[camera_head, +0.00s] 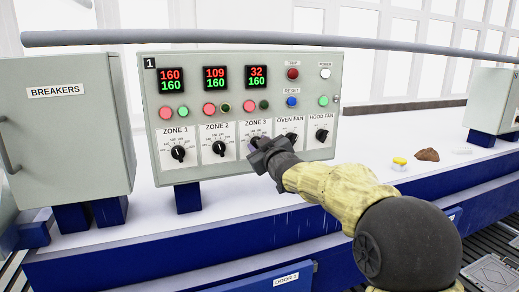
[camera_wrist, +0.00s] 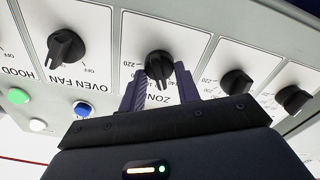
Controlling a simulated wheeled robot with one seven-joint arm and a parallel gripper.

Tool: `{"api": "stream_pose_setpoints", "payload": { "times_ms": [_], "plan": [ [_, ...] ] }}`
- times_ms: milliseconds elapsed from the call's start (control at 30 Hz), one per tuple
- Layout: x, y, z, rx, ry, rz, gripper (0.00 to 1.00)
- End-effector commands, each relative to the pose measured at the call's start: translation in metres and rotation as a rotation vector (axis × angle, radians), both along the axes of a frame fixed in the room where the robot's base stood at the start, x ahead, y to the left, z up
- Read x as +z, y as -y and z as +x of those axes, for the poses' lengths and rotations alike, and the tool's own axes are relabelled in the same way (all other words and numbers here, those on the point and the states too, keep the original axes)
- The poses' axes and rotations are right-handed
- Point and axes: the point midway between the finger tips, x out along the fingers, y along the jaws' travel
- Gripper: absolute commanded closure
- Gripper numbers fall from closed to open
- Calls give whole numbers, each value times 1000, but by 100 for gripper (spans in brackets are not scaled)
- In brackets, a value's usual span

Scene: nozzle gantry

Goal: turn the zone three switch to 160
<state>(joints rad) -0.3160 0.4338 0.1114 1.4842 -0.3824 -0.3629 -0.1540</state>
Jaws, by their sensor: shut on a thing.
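The zone three switch (camera_wrist: 159,62) is a black knob on a white plate, seen close up in the wrist view. My gripper (camera_wrist: 161,88) has one finger on each side of the knob and is shut on it. In the head view my gripper (camera_head: 262,142) covers most of this knob and its dial, below the ZONE 3 label. I cannot tell which number the knob points to. The zone 3 display (camera_head: 257,77) above reads 32 in red over 160 in green.
The grey control panel (camera_head: 240,62) also bears the zone 1 knob (camera_head: 178,153), zone 2 knob (camera_head: 219,148) and hood fan knob (camera_head: 321,134). The oven fan knob (camera_wrist: 66,48) is close beside my gripper. A grey breakers cabinet (camera_head: 62,140) stands left. A pipe (camera_head: 200,36) runs above.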

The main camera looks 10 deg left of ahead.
Motion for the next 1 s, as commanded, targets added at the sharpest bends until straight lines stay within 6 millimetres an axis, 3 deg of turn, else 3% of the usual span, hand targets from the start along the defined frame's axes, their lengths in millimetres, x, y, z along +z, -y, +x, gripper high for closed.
{"api": "stream_pose_setpoints", "payload": {
  "times_ms": [333, 867, 900, 1000],
  "plan": [
    [-1, 1, 1, 0, -93, 150, 90],
    [0, 1, 1, -1, -109, 175, 90],
    [0, 1, 1, -1, -109, 174, 60],
    [0, 1, 1, 0, -108, 174, 46]
  ]
}}
